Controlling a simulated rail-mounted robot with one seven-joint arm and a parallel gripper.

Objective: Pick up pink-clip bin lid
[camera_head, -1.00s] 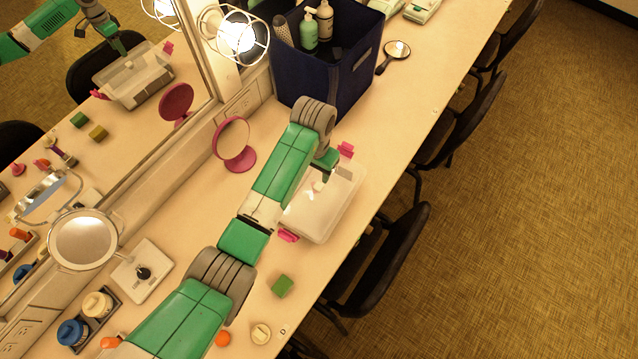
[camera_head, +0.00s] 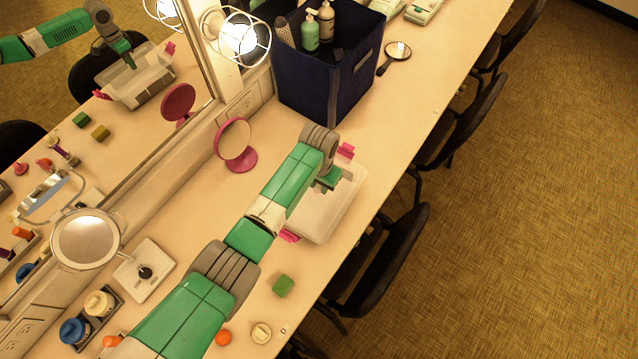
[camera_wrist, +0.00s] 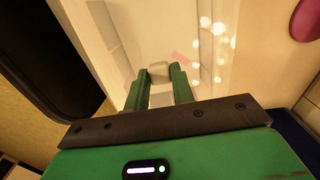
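The pink-clip bin (camera_head: 312,238) stands on the counter near its front edge, with a pink clip (camera_head: 346,151) at its far end and another (camera_head: 289,236) at its near end. Its pale, see-through lid (camera_head: 325,208) lies on top. My gripper (camera_head: 328,184) is over the lid, pointing down, and my arm hides part of the lid. In the wrist view, a small pale knob (camera_wrist: 158,72) on the lid sits between the tips of my two green fingers (camera_wrist: 159,76). The fingers are apart, one on each side of the knob. Firm contact cannot be made out.
A pink round mirror (camera_head: 236,140) stands left of the bin. A dark blue fabric box (camera_head: 325,85) with bottles stands behind it. The wall mirror (camera_head: 110,90) runs along the left; chairs stand right.

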